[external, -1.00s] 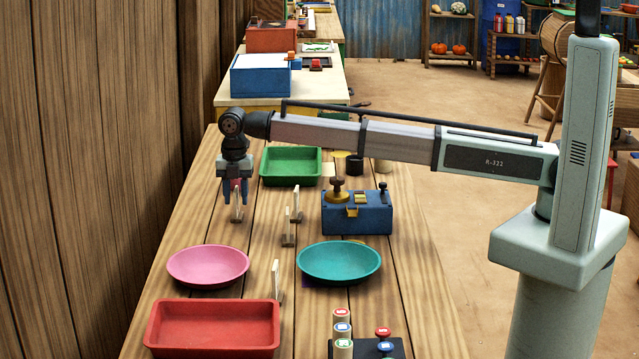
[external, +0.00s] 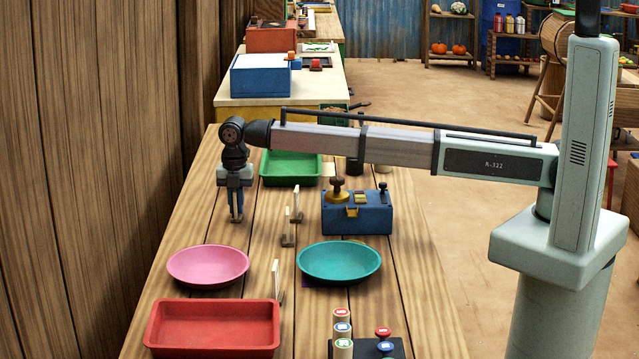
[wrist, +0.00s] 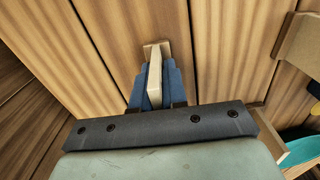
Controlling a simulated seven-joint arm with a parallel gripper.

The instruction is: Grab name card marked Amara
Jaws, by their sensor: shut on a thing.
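My gripper (external: 236,218) is low over the far left of the wooden table, with its blue fingers shut. In the wrist view, the fingers (wrist: 155,88) press on both sides of a pale name card (wrist: 154,82) on a small wooden foot. I see this card edge-on, so its name cannot be read. Three other name cards stand edge-on to the right: one farther back (external: 298,203), one just nearer (external: 288,240) and one near the red tray (external: 276,281). None of their names can be read, so I cannot tell which is Amara.
A green tray (external: 290,181) lies behind my gripper. A blue box with a brass knob (external: 357,222) is to the right. A pink dish (external: 207,281), a teal dish (external: 339,279) and a red tray (external: 212,345) are nearer. A plank wall (external: 90,180) borders the left.

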